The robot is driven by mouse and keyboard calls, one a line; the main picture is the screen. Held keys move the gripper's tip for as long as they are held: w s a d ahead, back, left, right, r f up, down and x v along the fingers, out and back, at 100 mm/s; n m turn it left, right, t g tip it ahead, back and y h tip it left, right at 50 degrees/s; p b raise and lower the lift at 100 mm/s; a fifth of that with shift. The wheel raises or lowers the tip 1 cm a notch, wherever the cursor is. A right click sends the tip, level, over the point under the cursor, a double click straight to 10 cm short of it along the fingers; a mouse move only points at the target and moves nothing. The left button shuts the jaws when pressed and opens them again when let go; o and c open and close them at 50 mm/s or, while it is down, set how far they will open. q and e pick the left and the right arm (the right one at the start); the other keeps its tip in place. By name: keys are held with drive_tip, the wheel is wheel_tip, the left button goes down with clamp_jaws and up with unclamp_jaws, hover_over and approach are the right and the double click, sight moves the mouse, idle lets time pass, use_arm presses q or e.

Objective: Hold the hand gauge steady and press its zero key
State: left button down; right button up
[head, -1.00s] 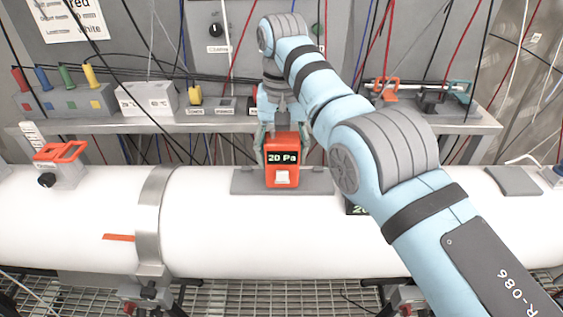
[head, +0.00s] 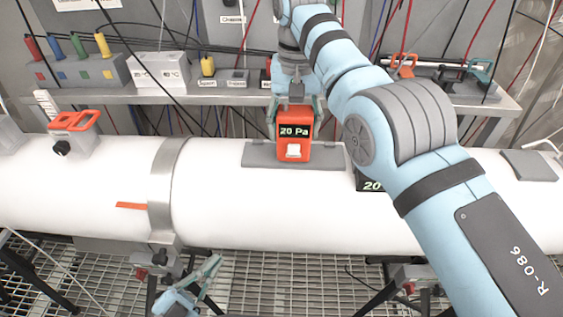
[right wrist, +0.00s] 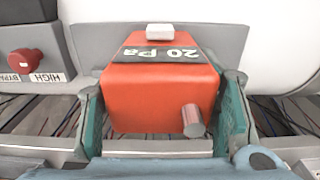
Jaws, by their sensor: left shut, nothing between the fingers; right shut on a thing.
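The hand gauge (head: 293,144) is a red-orange box with a dark display reading 20 Pa and a white key (head: 293,151) low on its front. It is upright at the grey plate (head: 255,157) on the white pipe. My right gripper (head: 293,105) is shut on the gauge from behind. In the right wrist view the gauge (right wrist: 160,95) sits between both fingers, its white key (right wrist: 160,32) at the far end and a metal stub (right wrist: 193,120) towards me. My left gripper (head: 210,270) is at the bottom of the head view, below the pipe, empty and apart from the gauge.
The white pipe (head: 330,215) runs across the view. A red-handled valve (head: 75,122) stands on it at left. A shelf (head: 240,98) behind holds coloured plugs and labelled boxes. A second dark display (head: 371,185) is partly hidden by my right arm. Cables hang behind.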

use_arm(q)
drive_tip(key=s+d+r+m+g+h, duration=0.2)
drive_tip(key=d+r+m+g+h, duration=0.3)
drive_tip(key=r+m+g+h, duration=0.4)
use_arm(e)
drive_tip(key=shift+s+r, duration=0.1)
drive_tip(key=shift+s+d, duration=0.1)
drive_tip(key=shift+w, duration=0.35)
use_arm(q)
drive_tip(key=w+r+m+g+y, duration=0.3)
drive_tip(key=w+r+m, duration=0.4)
drive_tip(key=r+m, duration=0.3)
drive_tip(key=shift+w+a+r+m+g+y, duration=0.25)
drive_tip(key=shift+m+g+y, duration=0.05)
drive_tip(key=shift+m+g, duration=0.1)
use_arm(e)
drive_tip(key=shift+s, duration=0.25)
